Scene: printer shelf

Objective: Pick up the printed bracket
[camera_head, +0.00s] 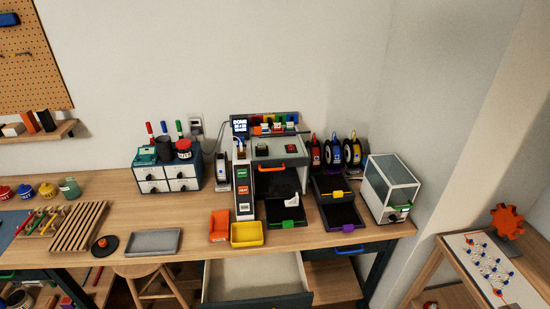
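No piece in view can be told for certain as the printed bracket. The printer (258,152) stands on the workbench, with a lit screen (240,126) that seems to read "DONE". Its front shows a dark opening below an orange handle (284,164). A small white piece (291,201) shows at the lower front of the opening, too small to identify. Neither of my grippers is in view.
A yellow tray (247,241) and an orange bin (219,238) sit before the printer. Black trays (343,216) and spools (354,149) stand to its right, near a white cabinet (372,191). A drawer (257,276) below is open. A grey tray (152,241) lies left.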

